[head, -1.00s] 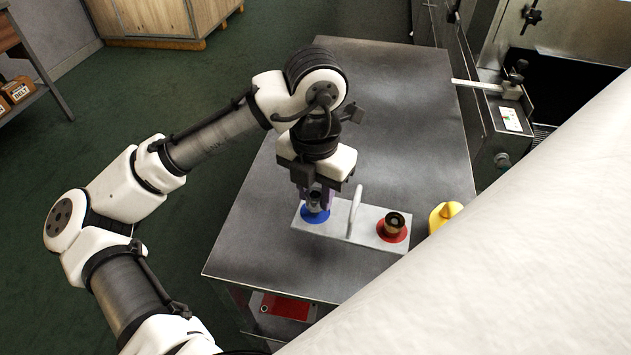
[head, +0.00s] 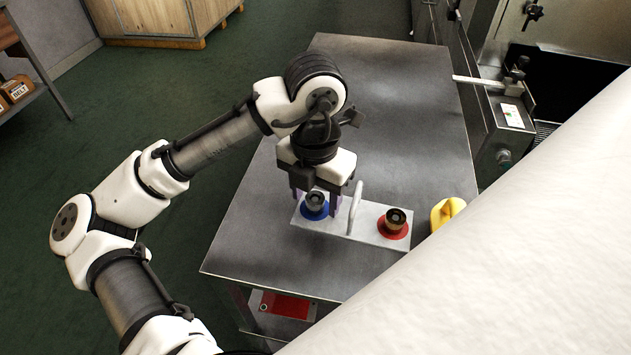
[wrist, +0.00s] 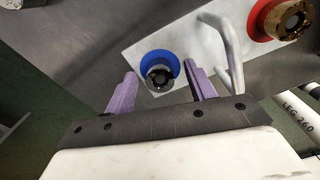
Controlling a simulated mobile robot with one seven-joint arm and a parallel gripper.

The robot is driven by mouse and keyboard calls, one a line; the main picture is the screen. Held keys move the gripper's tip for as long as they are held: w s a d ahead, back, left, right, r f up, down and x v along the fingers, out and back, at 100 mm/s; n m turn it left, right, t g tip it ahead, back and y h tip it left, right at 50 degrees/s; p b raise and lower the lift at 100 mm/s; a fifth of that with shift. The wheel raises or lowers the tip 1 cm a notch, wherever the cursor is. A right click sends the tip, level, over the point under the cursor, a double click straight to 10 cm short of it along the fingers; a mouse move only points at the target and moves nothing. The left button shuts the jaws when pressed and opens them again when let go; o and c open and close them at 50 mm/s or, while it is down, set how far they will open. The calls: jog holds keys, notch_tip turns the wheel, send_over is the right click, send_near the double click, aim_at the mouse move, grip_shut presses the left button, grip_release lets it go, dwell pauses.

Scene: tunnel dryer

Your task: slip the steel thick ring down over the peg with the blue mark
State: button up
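The steel thick ring (head: 315,199) is a dark grey metal collar at the blue mark (head: 314,213). In the wrist view the ring (wrist: 160,76) sits over the blue disc (wrist: 153,62) and appears to be around the peg there, though the peg itself is mostly hidden. My gripper (head: 314,194) is open, with one purple finger on each side of the ring. In the wrist view there are gaps between the ring and both fingers of my gripper (wrist: 160,73).
The pale base plate (head: 345,228) has an upright handle (head: 356,205) close to my right finger. A brass-coloured ring (head: 395,218) is at the red mark (head: 393,229). A yellow object (head: 447,213) lies to the right. The steel table (head: 385,110) is clear behind.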

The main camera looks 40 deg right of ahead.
notch_tip(320, 180, up, 14)
jog(key=p, duration=0.2)
jog(key=shift+p, duration=0.3)
jog(key=shift+f, duration=0.1)
dwell(0.5)
